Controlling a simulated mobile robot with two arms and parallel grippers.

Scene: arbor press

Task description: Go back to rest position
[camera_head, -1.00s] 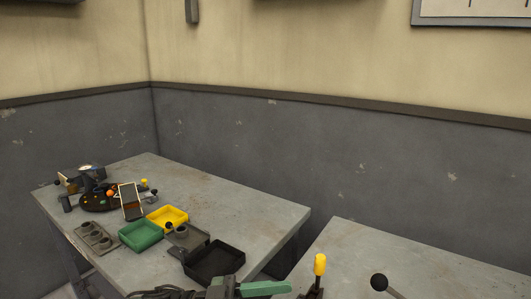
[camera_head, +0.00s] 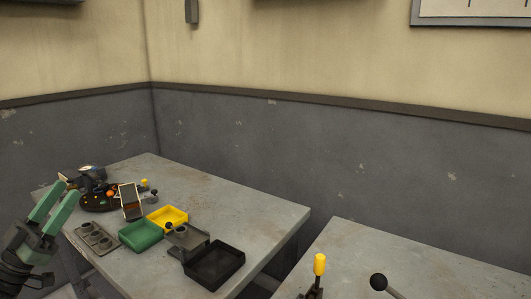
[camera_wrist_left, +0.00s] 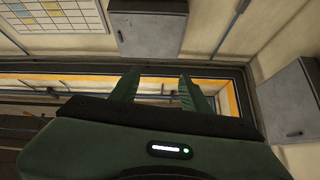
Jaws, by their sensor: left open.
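My left gripper (camera_head: 58,208) is at the left edge of the head view, with its green fingers pointing up, apart and empty. It is in front of the left table's near left edge and touches nothing that I can see. In the left wrist view, the two green fingers (camera_wrist_left: 158,88) also stand apart with nothing between them. My right gripper is not in view.
The left table (camera_head: 260,205) holds a green tray (camera_head: 141,236), a yellow tray (camera_head: 168,217), a black tray (camera_head: 214,263), a grey block with round recesses (camera_head: 96,238) and a dark device (camera_head: 95,185). A yellow-knobbed lever (camera_head: 319,265) and black-knobbed lever (camera_head: 379,282) stand at the right table (camera_head: 430,262).

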